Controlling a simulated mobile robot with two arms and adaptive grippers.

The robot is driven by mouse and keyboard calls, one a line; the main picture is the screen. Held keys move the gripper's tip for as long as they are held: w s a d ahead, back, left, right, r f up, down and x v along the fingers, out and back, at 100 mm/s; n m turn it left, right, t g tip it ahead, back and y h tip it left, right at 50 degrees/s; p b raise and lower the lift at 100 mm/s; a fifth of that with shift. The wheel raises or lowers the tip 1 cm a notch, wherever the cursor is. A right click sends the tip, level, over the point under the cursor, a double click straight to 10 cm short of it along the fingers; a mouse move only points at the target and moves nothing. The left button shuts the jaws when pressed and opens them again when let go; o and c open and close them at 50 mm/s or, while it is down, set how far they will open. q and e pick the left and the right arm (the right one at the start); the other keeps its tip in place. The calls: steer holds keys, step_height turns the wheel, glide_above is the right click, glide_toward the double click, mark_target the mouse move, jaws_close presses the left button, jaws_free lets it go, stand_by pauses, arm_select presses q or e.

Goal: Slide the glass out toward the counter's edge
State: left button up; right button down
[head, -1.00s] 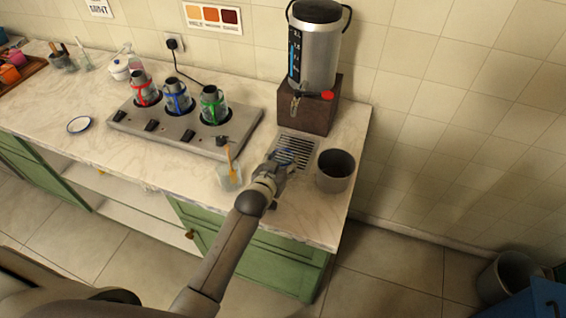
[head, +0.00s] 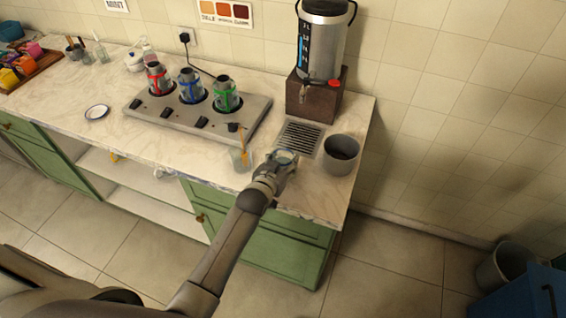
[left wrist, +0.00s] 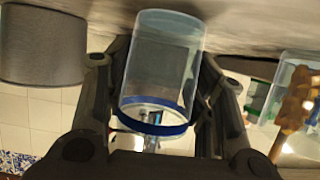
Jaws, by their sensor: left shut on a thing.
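The clear glass with a blue rim (head: 285,155) is on the counter (head: 313,190), in front of the drip grille (head: 300,138) and near the front edge. My left gripper (head: 281,163) is shut on it from the front. In the left wrist view, the glass (left wrist: 160,70) lies between the two fingers of my left gripper (left wrist: 165,60), with its blue band toward the camera. It looks empty. Whether its base touches the counter is hard to tell. My right gripper is out of view.
A dark grey bin-like pot (head: 341,153) stands right of the glass. A jar with an orange spoon (head: 241,158) stands close on its left. The urn (head: 322,45) on its brown block is behind the grille. A burner plate with several pots (head: 190,118) is further left.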

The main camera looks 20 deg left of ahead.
arm_select(q)
steer(key=o, duration=1.1)
steer(key=shift+o, duration=0.2)
steer(key=v, duration=1.2)
steer(key=shift+a, duration=0.1)
